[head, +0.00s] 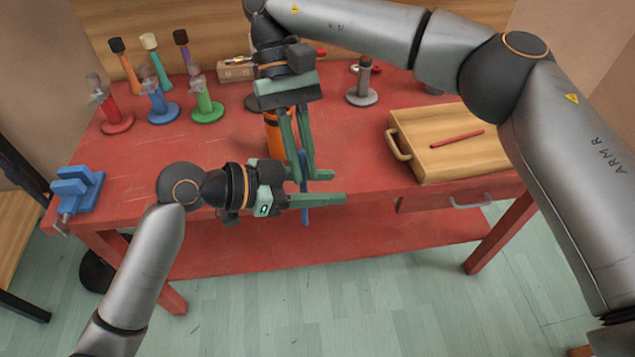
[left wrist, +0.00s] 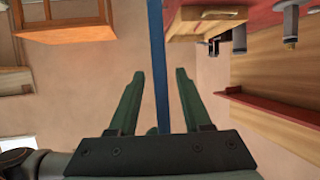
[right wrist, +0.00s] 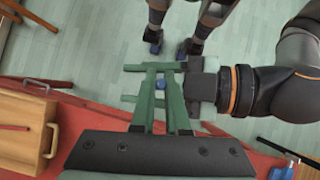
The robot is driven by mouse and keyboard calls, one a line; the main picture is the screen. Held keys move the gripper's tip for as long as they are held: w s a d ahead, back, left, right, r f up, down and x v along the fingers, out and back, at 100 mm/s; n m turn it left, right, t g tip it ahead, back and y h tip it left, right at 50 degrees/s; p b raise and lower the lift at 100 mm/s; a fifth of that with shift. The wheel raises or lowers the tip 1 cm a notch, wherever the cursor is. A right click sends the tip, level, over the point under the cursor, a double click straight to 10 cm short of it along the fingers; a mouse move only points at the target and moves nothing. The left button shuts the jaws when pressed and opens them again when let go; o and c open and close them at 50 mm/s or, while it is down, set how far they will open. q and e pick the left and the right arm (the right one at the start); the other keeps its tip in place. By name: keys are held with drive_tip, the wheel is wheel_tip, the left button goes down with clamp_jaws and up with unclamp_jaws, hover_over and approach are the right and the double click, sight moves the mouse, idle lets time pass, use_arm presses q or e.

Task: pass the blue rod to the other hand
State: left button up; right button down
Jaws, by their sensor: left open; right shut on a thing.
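The blue rod (head: 305,214) is upright in front of the table's front edge. My right gripper (head: 305,177) comes down from above and is shut on it; in the right wrist view the rod shows end-on as a small blue spot (right wrist: 160,85) between the fingers. My left gripper (head: 338,186) reaches in from the left, level and open, with its fingers around the rod. In the left wrist view the rod (left wrist: 157,60) runs between the two open fingers (left wrist: 158,75), apart from both. The fingers partly hide the rod in the head view.
An orange cylinder (head: 273,136) stands on the red table (head: 345,150) behind the grippers. A wooden box (head: 430,160) with a red stick (head: 457,138) lies at right. Red, blue and green stands (head: 206,108) and several mallets are at left, near a blue vise (head: 76,190).

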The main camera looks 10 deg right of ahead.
use_arm(q)
clamp_jaws()
idle(0.4)
use_arm(e)
drive_tip(key=c, duration=0.8)
unclamp_jaws()
drive_tip(key=shift+c, duration=0.2)
